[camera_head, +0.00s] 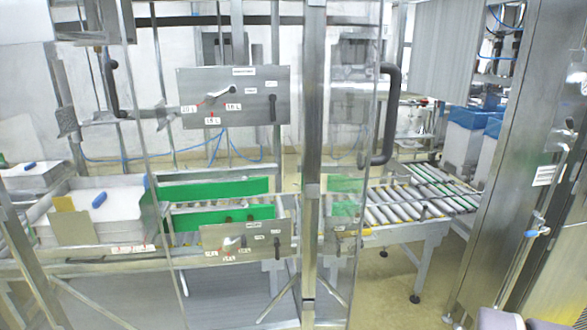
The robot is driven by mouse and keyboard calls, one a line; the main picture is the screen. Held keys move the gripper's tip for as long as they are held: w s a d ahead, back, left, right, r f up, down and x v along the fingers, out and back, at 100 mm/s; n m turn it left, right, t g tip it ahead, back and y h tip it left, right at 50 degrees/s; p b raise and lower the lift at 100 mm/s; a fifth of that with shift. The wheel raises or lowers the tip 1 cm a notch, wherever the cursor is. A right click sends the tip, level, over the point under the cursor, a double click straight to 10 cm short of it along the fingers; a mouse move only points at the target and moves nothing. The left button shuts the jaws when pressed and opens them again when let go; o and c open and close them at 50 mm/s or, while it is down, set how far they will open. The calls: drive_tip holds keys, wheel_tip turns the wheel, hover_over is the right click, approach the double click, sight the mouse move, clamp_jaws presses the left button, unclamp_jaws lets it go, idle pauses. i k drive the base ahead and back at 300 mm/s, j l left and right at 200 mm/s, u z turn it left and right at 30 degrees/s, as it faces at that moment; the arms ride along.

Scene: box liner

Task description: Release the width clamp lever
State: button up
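An upper grey metal panel (245,82) carries a selector handle (217,93) among red-marked litre labels and a small dark lever (272,107) on its right side, pointing down. A lower grey panel (262,230) carries a similar selector handle (233,242) and a small dark lever (277,246), also pointing down. The small labels by these levers are too small to read, so I cannot tell which is the width clamp lever. My gripper is not in view.
Clear panes and metal posts (313,150) stand in front of the machine. Green side guides (218,220) line the conveyor. A box with a white liner (100,217) sits at left. Rollers (410,200) run to the right. A steel cabinet (525,150) stands at right; floor (385,275) shows between.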

sight(276, 242)
drive_tip(key=i+l+u, duration=0.25)
drive_tip(key=l, duration=0.15)
drive_tip(key=l+u, duration=0.3)
drive_tip(key=i+l+u, duration=0.1)
drive_tip(key=l+u, duration=0.15)
drive_tip(key=l, duration=0.35)
drive_tip(key=j+z, duration=0.25)
drive_tip(key=j, duration=1.2)
drive_tip(key=i+j+z, duration=0.2)
drive_tip(key=i+j, duration=0.35)
drive_tip(key=i+j+z, duration=0.2)
drive_tip(key=i+j, duration=0.3)
drive_tip(key=j, duration=0.2)
